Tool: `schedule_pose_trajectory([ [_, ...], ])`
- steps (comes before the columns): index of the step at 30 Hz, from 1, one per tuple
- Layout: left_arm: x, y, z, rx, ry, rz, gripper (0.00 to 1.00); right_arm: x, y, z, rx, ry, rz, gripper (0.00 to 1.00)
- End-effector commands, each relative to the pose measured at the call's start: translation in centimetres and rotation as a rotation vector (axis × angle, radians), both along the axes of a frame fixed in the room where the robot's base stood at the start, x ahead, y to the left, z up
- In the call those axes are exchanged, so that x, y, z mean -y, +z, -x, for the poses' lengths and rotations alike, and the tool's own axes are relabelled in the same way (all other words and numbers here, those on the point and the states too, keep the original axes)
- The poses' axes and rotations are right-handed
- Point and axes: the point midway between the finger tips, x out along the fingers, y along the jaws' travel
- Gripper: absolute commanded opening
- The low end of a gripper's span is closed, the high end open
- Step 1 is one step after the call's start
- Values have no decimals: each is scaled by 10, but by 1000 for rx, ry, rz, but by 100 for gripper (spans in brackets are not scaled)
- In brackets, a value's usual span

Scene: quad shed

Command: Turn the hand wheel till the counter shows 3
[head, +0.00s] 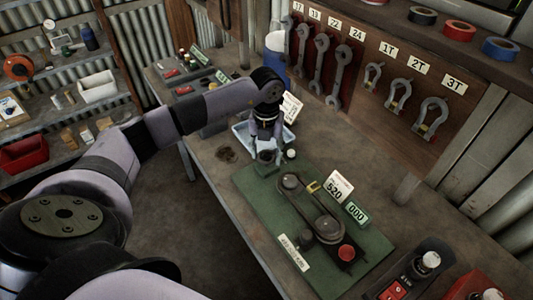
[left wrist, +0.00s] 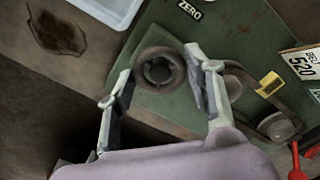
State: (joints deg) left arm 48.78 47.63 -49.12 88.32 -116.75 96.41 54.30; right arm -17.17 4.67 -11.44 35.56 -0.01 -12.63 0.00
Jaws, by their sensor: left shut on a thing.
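The hand wheel (left wrist: 160,68) is a dark round ring with a hub, on the green machine plate (head: 262,212). My left gripper (left wrist: 158,88) reaches down over it and is shut on it, one finger on each side of the rim. In the head view the left gripper (head: 267,152) is at the plate's far corner and partly hides the wheel. The counter (head: 357,213) is a small green display that reads 000. My right gripper is in neither view.
On the plate are a belt round two pulleys (head: 291,182), a red knob (head: 346,253) and a card (head: 338,187) reading 520. A pale blue tray (head: 288,134) stands just behind the wheel. Wrenches (head: 318,62) and shackles (head: 433,115) hang on the wall board.

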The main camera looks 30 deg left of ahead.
Motion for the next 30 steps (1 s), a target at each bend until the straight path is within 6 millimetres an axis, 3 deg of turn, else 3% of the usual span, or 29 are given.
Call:
schedule_pose_trajectory([
  [15, -1, 1, -1, 3, 459, -1, 20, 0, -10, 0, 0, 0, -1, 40],
  [30, -1, 2, -1, 3, 664, 0, 20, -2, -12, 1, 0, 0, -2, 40],
])
